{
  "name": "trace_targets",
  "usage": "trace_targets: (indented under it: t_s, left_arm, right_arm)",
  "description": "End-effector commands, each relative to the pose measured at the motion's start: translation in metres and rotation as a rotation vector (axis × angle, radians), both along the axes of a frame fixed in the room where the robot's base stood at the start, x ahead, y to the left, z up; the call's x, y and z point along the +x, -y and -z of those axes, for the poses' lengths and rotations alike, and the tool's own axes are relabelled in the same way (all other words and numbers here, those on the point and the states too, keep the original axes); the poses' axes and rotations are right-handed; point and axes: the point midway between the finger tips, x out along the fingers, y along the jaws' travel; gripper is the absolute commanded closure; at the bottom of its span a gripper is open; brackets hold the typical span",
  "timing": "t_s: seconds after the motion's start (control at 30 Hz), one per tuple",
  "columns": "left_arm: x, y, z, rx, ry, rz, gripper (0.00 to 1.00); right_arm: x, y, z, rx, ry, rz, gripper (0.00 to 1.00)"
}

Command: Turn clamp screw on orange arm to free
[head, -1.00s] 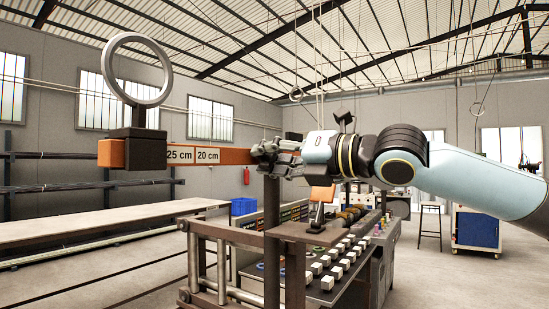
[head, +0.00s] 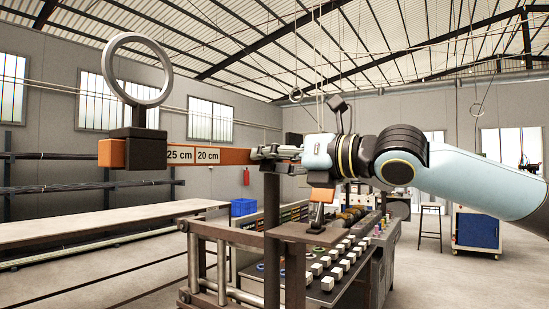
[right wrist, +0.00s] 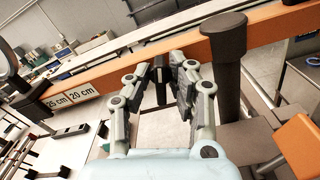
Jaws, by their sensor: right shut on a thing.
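The orange arm (head: 237,156) runs level, with white "25 cm" and "20 cm" labels on its side. It also crosses the right wrist view (right wrist: 105,75). My right gripper (head: 258,153) is at the arm's right part, by the dark post (head: 272,225). In the right wrist view, my right gripper (right wrist: 162,75) has its fingers on both sides of a small dark clamp screw (right wrist: 160,67), standing against the orange arm. The fingers hide part of the screw, and in the head view it cannot be made out. My left gripper is out of view.
A dark block with a big grey ring (head: 137,103) sits at the arm's left end. The post's black cap (right wrist: 225,36) stands close right of my fingers. An orange-topped lever (head: 321,194) and a button panel (head: 335,266) are below my wrist.

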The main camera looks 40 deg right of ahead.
Motion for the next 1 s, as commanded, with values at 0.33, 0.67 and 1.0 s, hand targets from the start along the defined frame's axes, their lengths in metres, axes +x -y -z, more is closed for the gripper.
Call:
trace_targets:
  t_s: [0.33,0.67,1.0]
  left_arm:
    - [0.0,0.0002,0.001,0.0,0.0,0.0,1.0]
    - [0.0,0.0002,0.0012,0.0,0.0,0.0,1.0]
    - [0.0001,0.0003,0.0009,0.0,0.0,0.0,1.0]
  right_arm:
    - [0.0005,0.0012,0.0037,-0.163,0.054,0.002,1.0]
    - [0.0005,0.0012,0.0033,-0.239,0.085,0.003,0.72]
    - [0.0002,0.0006,0.001,-0.239,0.09,0.0,0.53]
